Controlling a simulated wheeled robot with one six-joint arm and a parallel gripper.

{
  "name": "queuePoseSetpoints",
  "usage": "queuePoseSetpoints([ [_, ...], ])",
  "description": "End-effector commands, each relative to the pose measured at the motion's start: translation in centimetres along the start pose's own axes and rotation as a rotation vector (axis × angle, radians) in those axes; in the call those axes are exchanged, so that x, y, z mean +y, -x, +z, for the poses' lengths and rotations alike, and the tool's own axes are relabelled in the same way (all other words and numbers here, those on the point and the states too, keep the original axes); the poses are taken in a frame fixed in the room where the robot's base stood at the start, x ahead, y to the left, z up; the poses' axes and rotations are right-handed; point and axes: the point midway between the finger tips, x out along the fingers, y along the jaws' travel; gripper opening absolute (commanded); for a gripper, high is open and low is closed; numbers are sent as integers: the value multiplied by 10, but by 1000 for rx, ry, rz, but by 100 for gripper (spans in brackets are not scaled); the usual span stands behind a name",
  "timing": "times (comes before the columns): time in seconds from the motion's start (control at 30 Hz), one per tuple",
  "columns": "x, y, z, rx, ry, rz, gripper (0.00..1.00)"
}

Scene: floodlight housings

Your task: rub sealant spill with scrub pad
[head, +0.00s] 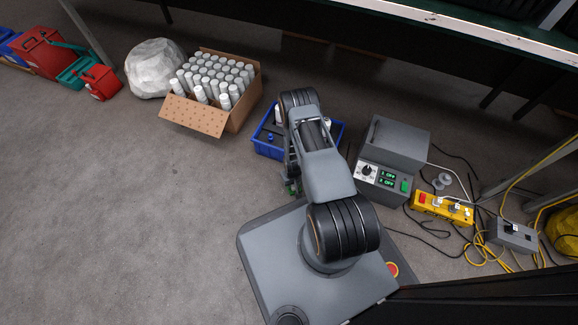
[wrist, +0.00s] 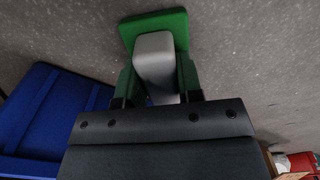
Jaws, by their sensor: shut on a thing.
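My gripper (wrist: 157,75) is shut on the scrub pad's grey grip block (wrist: 155,52), with one dark green finger on each side. The scrub pad's flat green face piece (wrist: 181,22) sticks out past the fingertips, over bare grey floor in the wrist view. In the head view, my arm hides most of the gripper; a bit of green (head: 292,188) shows low beside my base, just in front of the blue crate. I cannot make out the sealant spill in either view. Whether the pad touches the floor cannot be told.
The blue crate (head: 266,150) stands behind my gripper and also shows in the wrist view (wrist: 42,115). A cardboard box of white tubes (head: 240,112) is at back left. A grey control unit (head: 400,140), yellow power strip (head: 440,208) and cables lie right.

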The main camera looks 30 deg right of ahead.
Motion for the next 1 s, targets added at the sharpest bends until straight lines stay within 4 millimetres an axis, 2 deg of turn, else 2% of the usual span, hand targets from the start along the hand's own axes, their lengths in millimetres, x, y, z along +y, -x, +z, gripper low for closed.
queuePoseSetpoints([
  [0.2,11,-1,-5,-1,8,0,11],
  [0.27,10,6,-4,-2,10,0,11],
  [0.33,10,25,-5,0,11,0,11],
  [1.0,8,79,-4,-2,16,0,11],
])
